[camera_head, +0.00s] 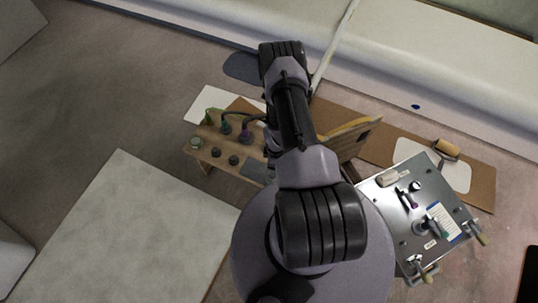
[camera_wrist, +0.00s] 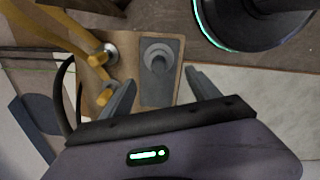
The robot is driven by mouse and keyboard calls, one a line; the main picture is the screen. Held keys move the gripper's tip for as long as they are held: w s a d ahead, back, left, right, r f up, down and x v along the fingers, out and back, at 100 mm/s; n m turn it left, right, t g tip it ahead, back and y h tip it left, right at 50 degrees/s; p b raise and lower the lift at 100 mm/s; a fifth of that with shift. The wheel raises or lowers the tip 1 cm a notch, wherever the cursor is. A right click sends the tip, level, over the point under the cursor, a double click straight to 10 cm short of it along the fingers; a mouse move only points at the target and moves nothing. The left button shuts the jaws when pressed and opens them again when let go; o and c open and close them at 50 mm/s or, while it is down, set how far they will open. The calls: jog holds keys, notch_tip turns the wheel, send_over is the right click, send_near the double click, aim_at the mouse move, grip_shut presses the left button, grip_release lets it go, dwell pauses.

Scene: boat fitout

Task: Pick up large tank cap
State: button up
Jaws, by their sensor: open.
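In the wrist view, my gripper (camera_wrist: 162,92) is open and empty, with one finger on each side of the picture's middle. Just beyond and between the fingertips lies a dark grey rectangular plate (camera_wrist: 160,92) with a round grey stepped piece (camera_wrist: 158,55) on it. The fingers do not visibly touch that piece. A larger dark round part with a green rim (camera_wrist: 205,28) shows at the top right, cut off by the edge. I cannot tell for sure which of these is the large tank cap. In the head view my arm hides the gripper.
A wooden stand (camera_head: 208,166) with several small round fittings is left of my arm. Two yellow pieces with metal ends (camera_wrist: 98,58) show left of my gripper. A metal panel (camera_head: 385,215) with fittings is at the right. A pale slab (camera_head: 120,230) lies at lower left.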

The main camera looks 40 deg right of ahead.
notch_tip(320, 180, down, 7)
jog(key=shift+b, duration=1.2)
jog(key=f+b, duration=0.1)
jog(key=f, duration=0.1)
jog(key=f+b, duration=0.1)
jog(key=f, duration=0.1)
jog(key=f+b, duration=0.1)
jog(key=shift+w+f, duration=0.25)
jog(key=shift+f, duration=0.15)
jog(key=shift+r, duration=0.15)
jog(key=c, duration=1.5)
jog(key=shift+r, duration=0.25)
jog(key=shift+c, duration=0.2)
notch_tip(320, 180, up, 4)
jog(key=shift+f+p, duration=0.25)
jog(key=shift+p, duration=1)
jog(key=s+a+r+p, duration=0.1)
jog(key=s+a+p, duration=0.4)
jog(key=s+a, duration=0.4)
jog(key=s, duration=0.3)
jog(key=shift+s+a, duration=0.3)
jog(key=shift+a, duration=0.1)
